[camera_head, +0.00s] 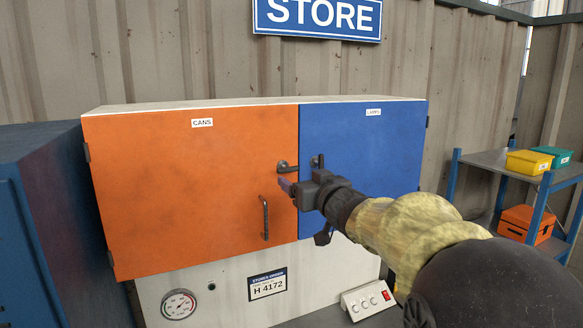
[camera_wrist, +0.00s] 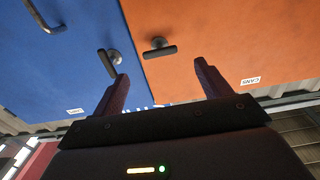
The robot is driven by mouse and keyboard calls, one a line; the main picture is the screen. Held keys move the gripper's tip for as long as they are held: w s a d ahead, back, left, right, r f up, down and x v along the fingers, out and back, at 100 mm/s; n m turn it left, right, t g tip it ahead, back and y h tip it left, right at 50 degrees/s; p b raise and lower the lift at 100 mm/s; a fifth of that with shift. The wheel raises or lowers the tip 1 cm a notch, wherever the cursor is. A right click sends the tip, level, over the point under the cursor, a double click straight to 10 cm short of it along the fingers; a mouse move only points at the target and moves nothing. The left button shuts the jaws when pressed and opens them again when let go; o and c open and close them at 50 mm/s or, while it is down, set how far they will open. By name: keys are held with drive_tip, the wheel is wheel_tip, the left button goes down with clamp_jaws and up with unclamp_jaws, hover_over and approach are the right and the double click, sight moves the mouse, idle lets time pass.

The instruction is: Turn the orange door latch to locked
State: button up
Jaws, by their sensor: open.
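The orange door (camera_head: 190,200) labelled CANS is closed, and its dark latch (camera_head: 287,167) sits near its right edge with the handle lying about level. The latch also shows in the wrist view (camera_wrist: 160,51), where the scene appears upside down. My gripper (camera_head: 288,187) is in front of the doors, just below the orange latch in the head view. In the wrist view my gripper (camera_wrist: 161,73) has its two fingers apart with nothing between them. The orange latch lies ahead of the gap, and I see no contact.
The blue door (camera_head: 360,135) beside it has its own latch (camera_wrist: 109,63), close to the left finger in the wrist view. A bar handle (camera_head: 265,218) is below the orange latch. A blue cabinet (camera_head: 40,220) stands left, and a shelf (camera_head: 490,160) with boxes stands right.

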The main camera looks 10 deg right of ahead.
sight(289, 171)
drive_tip(key=p+x, duration=0.2)
drive_tip(key=x, duration=0.4)
drive_tip(key=shift+w+a+p, duration=0.15)
drive_tip(key=shift+w+p, duration=0.2)
drive_tip(key=shift+w, duration=0.1)
drive_tip(key=shift+s, duration=0.25)
drive_tip(key=shift+w, duration=0.1)
drive_tip(key=c, duration=1)
